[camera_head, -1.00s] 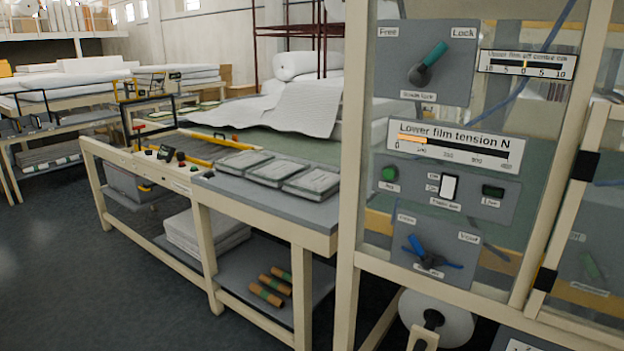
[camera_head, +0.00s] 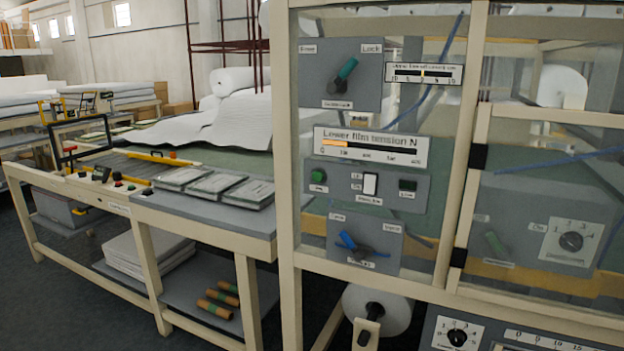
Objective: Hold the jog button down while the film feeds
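A green round button (camera_head: 318,176), which looks like the jog button, sits at the left of a grey control plate (camera_head: 343,201) on the machine's front frame. Its small label is too blurred to read for sure. A white rocker switch (camera_head: 370,184) and a dark green block (camera_head: 407,185) sit to its right on the same plate. Above is the lower film tension gauge (camera_head: 372,147), with a short orange bar at its low end. A white film roll (camera_head: 392,312) on a dark spindle shows below. My gripper is not in view, and nothing touches the button.
A green-handled lever (camera_head: 346,70) points toward Lock above; a blue-handled lever (camera_head: 349,242) is below. A dial (camera_head: 571,241) and another dial (camera_head: 457,338) are at right. A workbench (camera_head: 225,223) with flat packs stands left. Dark floor shows at lower left.

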